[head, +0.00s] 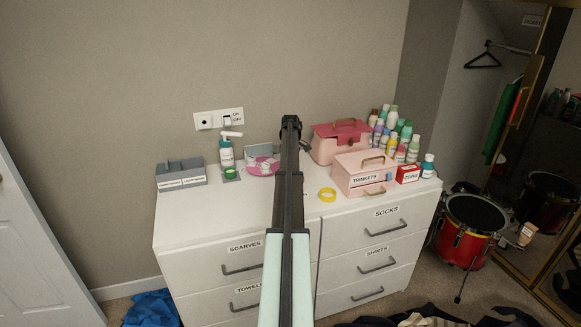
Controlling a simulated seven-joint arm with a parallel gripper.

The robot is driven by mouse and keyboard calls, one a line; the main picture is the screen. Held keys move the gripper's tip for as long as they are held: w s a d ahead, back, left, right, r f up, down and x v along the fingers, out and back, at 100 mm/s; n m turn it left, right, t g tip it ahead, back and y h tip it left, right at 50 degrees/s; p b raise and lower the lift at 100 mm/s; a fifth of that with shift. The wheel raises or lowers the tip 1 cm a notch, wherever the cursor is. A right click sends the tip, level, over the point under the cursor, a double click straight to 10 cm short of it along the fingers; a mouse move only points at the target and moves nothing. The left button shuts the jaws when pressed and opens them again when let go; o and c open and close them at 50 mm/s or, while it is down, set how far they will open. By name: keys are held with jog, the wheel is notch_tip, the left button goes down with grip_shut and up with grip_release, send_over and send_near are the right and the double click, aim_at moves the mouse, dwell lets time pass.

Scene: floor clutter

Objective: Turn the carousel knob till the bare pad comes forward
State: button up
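A pink round piece (262,170) lies on the dresser top just left of my arm; it may be the carousel. Small pale shapes show on it, and a grey-green upright panel (264,150) stands behind it. My arm hides its right side, and I cannot make out a knob or a bare pad. My gripper (291,122) is at the far end of my raised arm, seen from behind, just right of the pink piece in the picture. Its fingers are too small and dark to tell open from shut.
The white dresser (190,225) also carries a grey divided box (181,176), a pump bottle (226,153), yellow tape (327,195), a pink trinkets box (360,180), a larger pink case (328,150) and several bottles (391,145). A red drum (470,240) stands right.

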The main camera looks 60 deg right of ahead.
jog(key=c, duration=1.1)
jog(key=shift+o, duration=0.2)
jog(key=shift+m, duration=0.4)
jog(key=m, duration=1.1)
jog(key=shift+d, duration=0.1)
jog(key=m, duration=0.6)
jog(key=shift+s+m, duration=0.1)
jog(key=shift+m, duration=0.2)
jog(key=m, duration=0.5)
jog(key=shift+m, duration=0.3)
